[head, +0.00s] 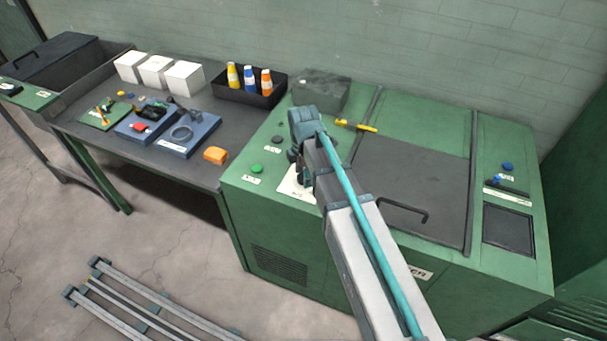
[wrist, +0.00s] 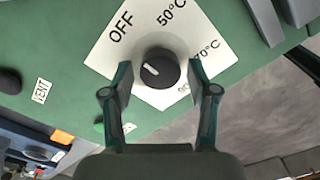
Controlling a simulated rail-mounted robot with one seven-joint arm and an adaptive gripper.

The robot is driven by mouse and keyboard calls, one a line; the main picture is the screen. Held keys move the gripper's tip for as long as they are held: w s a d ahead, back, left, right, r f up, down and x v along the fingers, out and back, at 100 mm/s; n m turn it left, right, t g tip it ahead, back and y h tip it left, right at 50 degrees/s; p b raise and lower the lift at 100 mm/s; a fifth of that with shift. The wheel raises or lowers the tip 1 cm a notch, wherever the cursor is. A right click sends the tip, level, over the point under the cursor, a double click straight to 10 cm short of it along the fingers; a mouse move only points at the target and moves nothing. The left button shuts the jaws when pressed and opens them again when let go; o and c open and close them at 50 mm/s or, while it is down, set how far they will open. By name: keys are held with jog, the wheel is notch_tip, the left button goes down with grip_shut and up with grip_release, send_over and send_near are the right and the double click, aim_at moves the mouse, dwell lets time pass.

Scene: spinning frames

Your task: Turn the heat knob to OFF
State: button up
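The heat knob (wrist: 160,68) is a round black dial with a short white mark at its left side. It sits on a white plate (wrist: 105,55) printed OFF at upper left, 50°C at upper right and 70°C at right. Another label at lower right is partly hidden. My gripper (wrist: 159,74) is open, one finger on each side of the knob, with gaps visible; I cannot tell its height above the plate.
The plate lies on a green cabinet (head: 235,185). Green (head: 257,169) and dark (head: 276,140) buttons are left of my gripper. A dark lid with a handle (head: 403,208) and a yellow tool (head: 357,126) are to the right. A grey box (head: 322,88) stands behind.

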dwell(0.3)
notch_tip(320, 180, up, 12)
dwell(0.6)
dwell(0.3)
